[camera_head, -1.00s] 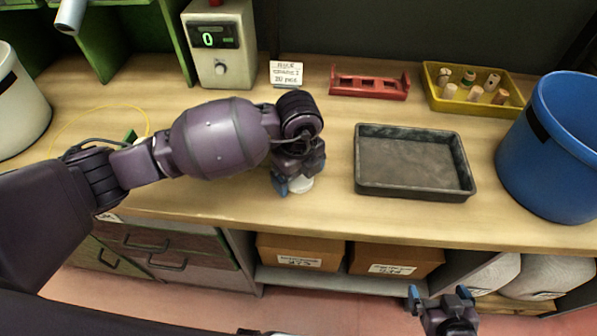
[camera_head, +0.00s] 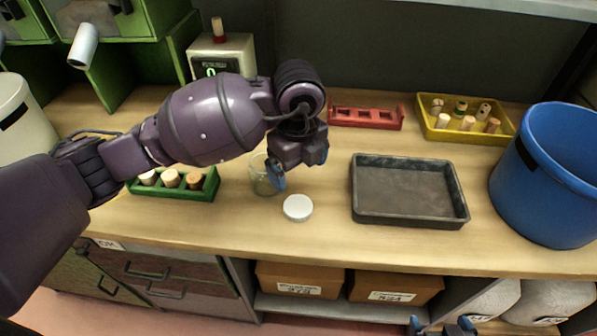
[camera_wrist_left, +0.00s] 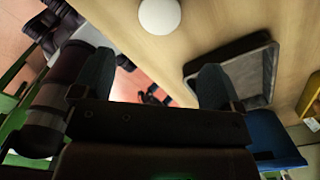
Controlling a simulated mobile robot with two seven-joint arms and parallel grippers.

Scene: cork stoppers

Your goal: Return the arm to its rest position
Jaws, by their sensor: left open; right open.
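My left arm comes in from the left in the head view. Its gripper (camera_head: 298,172) is raised above the bench, between a clear glass jar (camera_head: 262,178) and the dark tray. In the left wrist view the gripper (camera_wrist_left: 155,82) has its two fingers wide apart with nothing between them. A white round disc (camera_head: 298,208) lies on the bench just in front of the gripper, apart from it; it also shows in the left wrist view (camera_wrist_left: 160,15). The gripper partly hides the jar. My right gripper (camera_head: 441,326) shows only its blue fingertips, spread apart, at the bottom edge.
A green rack (camera_head: 185,195) with several corks stands left of the jar. A dark empty tray (camera_head: 408,218), red rack (camera_head: 366,116), yellow bin (camera_head: 425,128) with corks and blue bucket (camera_head: 545,190) are to the right. A dispenser box (camera_head: 225,50) stands behind the arm.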

